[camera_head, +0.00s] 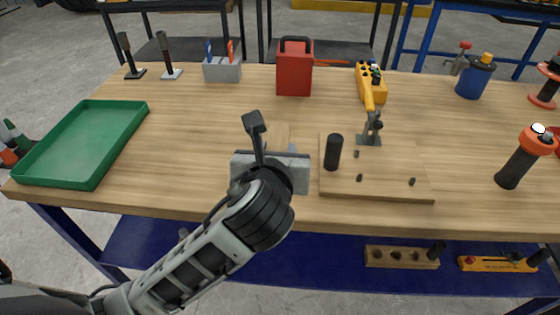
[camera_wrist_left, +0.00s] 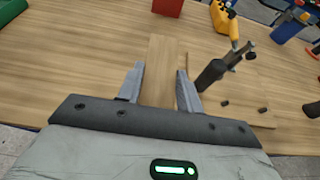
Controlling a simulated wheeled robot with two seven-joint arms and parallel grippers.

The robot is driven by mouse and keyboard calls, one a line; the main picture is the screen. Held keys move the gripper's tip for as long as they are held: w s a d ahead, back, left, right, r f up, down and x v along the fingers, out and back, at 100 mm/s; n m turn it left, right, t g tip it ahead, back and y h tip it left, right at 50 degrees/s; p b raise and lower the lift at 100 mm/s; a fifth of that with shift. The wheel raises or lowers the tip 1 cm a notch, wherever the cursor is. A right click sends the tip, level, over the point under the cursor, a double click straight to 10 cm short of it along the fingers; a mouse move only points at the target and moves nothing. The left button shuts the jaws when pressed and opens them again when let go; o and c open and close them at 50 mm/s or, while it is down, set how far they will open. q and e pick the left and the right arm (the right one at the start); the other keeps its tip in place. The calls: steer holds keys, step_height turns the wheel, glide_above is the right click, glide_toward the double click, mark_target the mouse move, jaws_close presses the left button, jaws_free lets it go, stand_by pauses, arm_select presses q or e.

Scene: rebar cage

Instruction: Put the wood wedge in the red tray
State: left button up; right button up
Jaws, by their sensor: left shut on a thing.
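The wood wedge (camera_wrist_left: 162,72) shows in the left wrist view as a pale wooden piece between the two fingers of my left gripper (camera_wrist_left: 160,90). Its colour is close to the tabletop's, so its outline is faint. In the head view a small part of the wedge (camera_head: 283,134) shows beyond my left gripper (camera_head: 272,155), which is over the front middle of the table and shut on it. I cannot tell whether the wedge touches the tabletop. The tray in view is green (camera_head: 50,179), at the table's left end; I see no red tray. My right gripper is not in view.
A wooden board (camera_head: 400,165) with dark pegs and a toggle clamp (camera_head: 370,130) lies just right of my gripper. A red box (camera_head: 295,68), a grey holder (camera_head: 222,70) and a yellow tool (camera_head: 369,85) stand behind. The tabletop between the green tray and my gripper is clear.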

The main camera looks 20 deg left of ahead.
arm_select(q)
steer(key=w+a+f, duration=0.1)
steer(key=w+f, duration=0.1)
steer(key=w+a+f+b, duration=0.1)
steer(key=w+f, duration=0.1)
steer(key=w+a+f, duration=0.1)
steer(key=w+f, duration=0.1)
steer(key=shift+w+f, duration=0.2)
steer(key=shift+w, duration=0.1)
steer(key=shift+w+a+f+b, duration=0.15)
steer(key=shift+f+b, duration=0.15)
steer(key=shift+f, duration=0.7)
steer(key=shift+w+a+f+b, duration=0.15)
steer(key=shift+f+b, duration=0.1)
steer(key=shift+f, duration=0.7)
steer(key=o, duration=1)
steer(key=shift+d+f, duration=0.1)
steer(key=shift+f, duration=0.05)
